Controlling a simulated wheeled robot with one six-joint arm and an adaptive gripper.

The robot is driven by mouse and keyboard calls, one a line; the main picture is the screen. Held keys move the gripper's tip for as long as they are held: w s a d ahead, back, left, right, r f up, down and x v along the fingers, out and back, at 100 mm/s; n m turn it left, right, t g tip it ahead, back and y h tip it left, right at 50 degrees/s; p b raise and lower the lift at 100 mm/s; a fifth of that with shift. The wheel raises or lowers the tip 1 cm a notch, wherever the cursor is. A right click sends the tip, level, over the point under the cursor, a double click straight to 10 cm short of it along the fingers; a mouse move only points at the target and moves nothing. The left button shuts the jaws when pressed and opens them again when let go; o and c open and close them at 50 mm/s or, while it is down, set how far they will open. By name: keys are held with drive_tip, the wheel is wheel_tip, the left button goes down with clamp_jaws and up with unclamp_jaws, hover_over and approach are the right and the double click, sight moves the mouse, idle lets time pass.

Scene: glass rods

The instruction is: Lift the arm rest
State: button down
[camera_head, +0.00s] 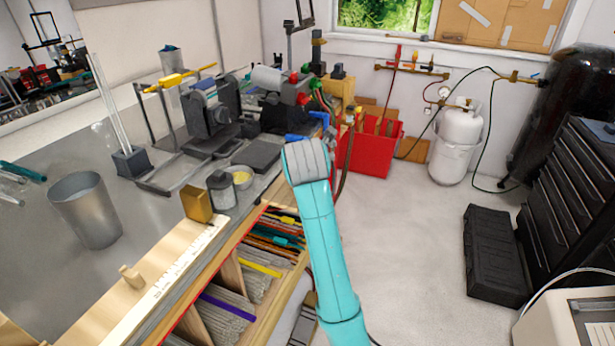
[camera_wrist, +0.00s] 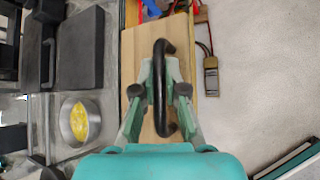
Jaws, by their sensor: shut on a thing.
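The arm rest (camera_wrist: 135,62) is a flat wooden board with a curved black handle (camera_wrist: 162,46), seen in the wrist view at the bench's edge. My gripper (camera_wrist: 160,82) is shut on the handle, its green fingers on either side of the middle of the bar. The board lies below the fingers; whether it touches the surface under it cannot be told. In the head view my turquoise arm reaches to the bench's front edge and hides the gripper and most or all of the arm rest.
A dish of yellow material (camera_wrist: 80,122) and a dark flat block (camera_wrist: 82,48) lie left of the board. Burner equipment (camera_head: 285,85) stands at the bench's far end. A red bin (camera_head: 368,150) is on the floor beyond. Open floor (camera_head: 410,240) lies to the right.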

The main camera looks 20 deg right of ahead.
drive_tip(key=shift+a+r, duration=0.1)
drive_tip(key=shift+r, duration=0.05)
idle(0.3)
drive_tip(key=c, duration=1.2)
unclamp_jaws()
drive_tip(key=shift+w, duration=0.1)
drive_tip(key=v, duration=1.2)
